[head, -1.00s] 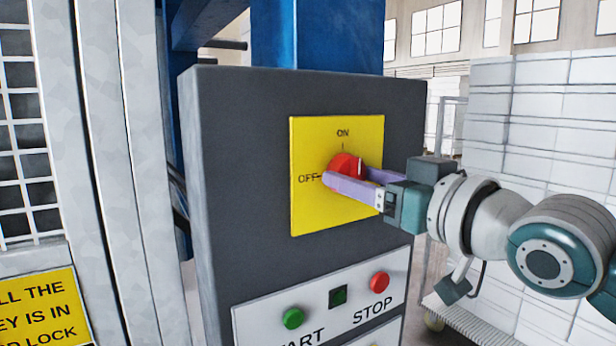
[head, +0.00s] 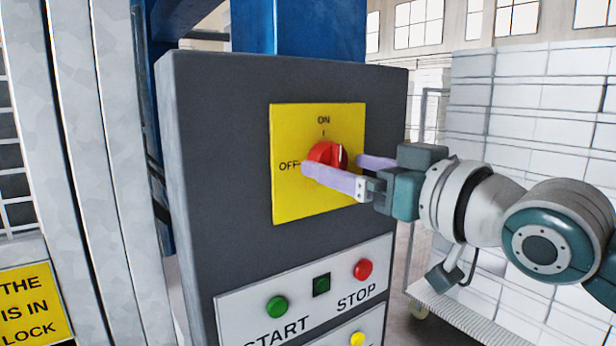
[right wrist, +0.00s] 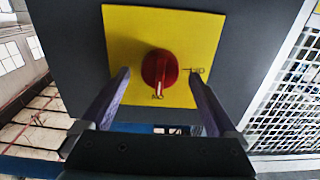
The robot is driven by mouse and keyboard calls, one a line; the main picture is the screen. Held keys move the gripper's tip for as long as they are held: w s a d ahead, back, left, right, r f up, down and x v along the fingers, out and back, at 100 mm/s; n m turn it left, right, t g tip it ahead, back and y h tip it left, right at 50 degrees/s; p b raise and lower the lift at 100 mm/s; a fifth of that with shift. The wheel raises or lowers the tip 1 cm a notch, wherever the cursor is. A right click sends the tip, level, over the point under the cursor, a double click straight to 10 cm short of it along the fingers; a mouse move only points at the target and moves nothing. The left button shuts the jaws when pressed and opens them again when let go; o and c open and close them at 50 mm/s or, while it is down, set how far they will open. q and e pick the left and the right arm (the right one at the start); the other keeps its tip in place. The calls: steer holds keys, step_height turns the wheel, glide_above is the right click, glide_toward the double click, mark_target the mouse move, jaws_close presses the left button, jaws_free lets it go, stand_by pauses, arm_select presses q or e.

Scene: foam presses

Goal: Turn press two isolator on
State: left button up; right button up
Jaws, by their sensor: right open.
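The isolator is a red rotary knob (head: 328,153) on a yellow plate (head: 290,205) marked ON at the top and OFF at the left. The plate is on the front of a dark grey cabinet. In the right wrist view the knob (right wrist: 158,68) has its handle pointing at the ON mark. My right gripper (head: 335,165) is open, with one purple finger on each side of the knob. In the right wrist view both fingers (right wrist: 160,74) show a gap to the knob. My left gripper is not in view.
A mesh guard with a yellow sign (head: 30,303) stands at the left. White stacked blocks (head: 530,110) stand at the right on a wheeled trolley.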

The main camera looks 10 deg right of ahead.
steer(key=b+v, duration=0.3)
steer(key=v, duration=0.5)
steer(key=shift+s+b, duration=0.3)
steer(key=shift+s, duration=0.05)
steer(key=shift+d, duration=0.1)
steer(key=s+f+g+h+p, duration=0.2)
steer(key=s+f+g+p, duration=0.1)
steer(key=s, duration=0.4)
steer(key=s+f+m+g+h+p, duration=0.1)
steer(key=s+f+g+p, duration=0.3)
steer(key=s, duration=0.4)
steer(key=s+f+g+h+p, duration=0.3)
steer(key=s+f+g+p, duration=0.1)
steer(key=s, duration=0.4)
steer(key=shift+f+m+g, duration=0.4)
steer(key=shift+f+g, duration=0.35)
steer(key=shift+g, duration=0.45)
steer(key=shift+s, duration=0.1)
